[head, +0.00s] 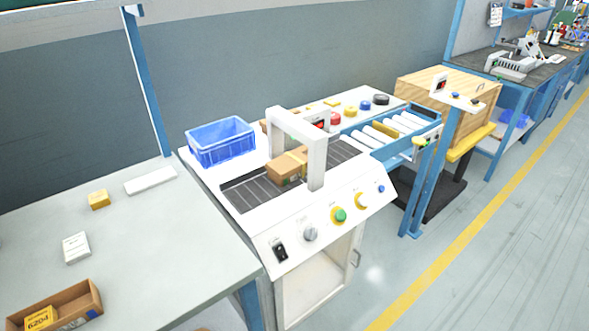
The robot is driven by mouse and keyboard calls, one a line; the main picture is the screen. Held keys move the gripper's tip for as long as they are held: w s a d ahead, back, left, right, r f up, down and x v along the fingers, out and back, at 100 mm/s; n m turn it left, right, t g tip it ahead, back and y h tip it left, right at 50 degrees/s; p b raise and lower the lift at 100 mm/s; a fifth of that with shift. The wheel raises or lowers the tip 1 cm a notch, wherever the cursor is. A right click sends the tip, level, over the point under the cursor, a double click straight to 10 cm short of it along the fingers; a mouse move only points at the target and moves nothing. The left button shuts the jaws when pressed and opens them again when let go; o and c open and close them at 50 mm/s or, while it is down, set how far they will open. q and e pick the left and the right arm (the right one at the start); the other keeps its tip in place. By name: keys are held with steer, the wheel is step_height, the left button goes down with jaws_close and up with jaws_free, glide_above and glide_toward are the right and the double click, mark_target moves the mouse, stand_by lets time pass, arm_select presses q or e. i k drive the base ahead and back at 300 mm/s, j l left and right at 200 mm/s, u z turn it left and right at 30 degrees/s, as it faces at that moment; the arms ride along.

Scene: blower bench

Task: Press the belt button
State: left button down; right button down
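A white machine (375,207) has a sloping front panel of controls. On it is a green button in a yellow ring (340,215); the small lettering is too small to read, so I cannot tell for sure which control is the belt button. A pale button with a yellow ring (361,200) and a small blue button (381,188) sit to its right. A grey dial (310,233) and a black rocker switch (280,251) sit to its left. A brown box (284,172) lies on the dark belt (246,194) under the white arch (317,160). Neither gripper is in view.
A grey table (150,240) at left holds an open carton (82,298) and small boxes. A blue crate (221,141) stands behind the belt. A roller conveyor (380,135) and a blue post (420,185) are at right. The floor in front is clear.

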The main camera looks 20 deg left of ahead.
mark_target(364, 201)
steer(key=u, duration=0.5)
steer(key=k+l+u, duration=0.15)
steer(key=l, duration=0.2)
steer(key=k+l+u, duration=0.15)
steer(key=l+z, duration=0.2)
steer(key=z, duration=0.15)
steer(key=i+l+z, duration=0.1)
steer(key=z, duration=0.35)
steer(key=i+l+z, duration=0.15)
steer(key=z, duration=0.35)
steer(key=i+l+z, duration=0.1)
steer(key=z, duration=0.35)
steer(key=i, duration=2)
